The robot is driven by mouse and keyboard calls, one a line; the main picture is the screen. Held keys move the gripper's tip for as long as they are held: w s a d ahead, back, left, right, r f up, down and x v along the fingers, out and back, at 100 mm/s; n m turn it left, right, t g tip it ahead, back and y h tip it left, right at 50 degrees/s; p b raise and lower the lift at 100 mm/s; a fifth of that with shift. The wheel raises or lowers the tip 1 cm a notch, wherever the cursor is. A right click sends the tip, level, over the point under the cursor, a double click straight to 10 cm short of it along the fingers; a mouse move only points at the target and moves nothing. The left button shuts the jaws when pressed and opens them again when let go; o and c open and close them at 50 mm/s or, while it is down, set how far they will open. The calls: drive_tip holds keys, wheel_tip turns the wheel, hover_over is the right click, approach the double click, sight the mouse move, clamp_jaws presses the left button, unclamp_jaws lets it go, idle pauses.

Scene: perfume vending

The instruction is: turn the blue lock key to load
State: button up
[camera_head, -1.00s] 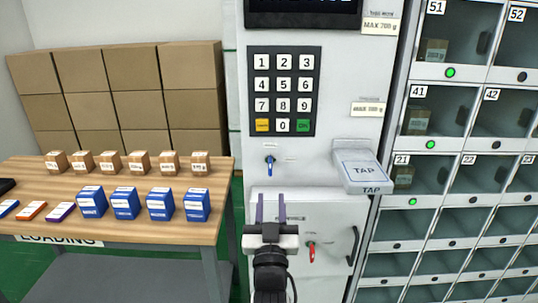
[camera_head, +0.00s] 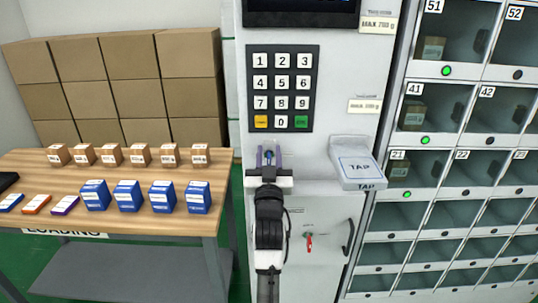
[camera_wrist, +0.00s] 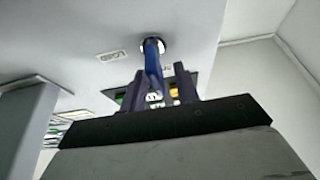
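The blue lock key (camera_head: 268,153) sits in its lock on the white machine front, below the keypad. In the wrist view my gripper (camera_wrist: 160,88) is open, with a visible gap between the key and the right finger. A small label that appears to read LOAD (camera_wrist: 110,56) is beside the lock. My gripper partly hides the key in the head view.
The keypad (camera_head: 282,88) is just above. The TAP reader (camera_head: 357,163) juts out to the right. A red key (camera_head: 309,242) and a dark handle (camera_head: 348,240) are on the lower door. A wooden table (camera_head: 130,222) with boxes stands left; lockers (camera_head: 408,216) stand right.

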drive_tip(key=shift+c, duration=0.3)
clamp_jaws()
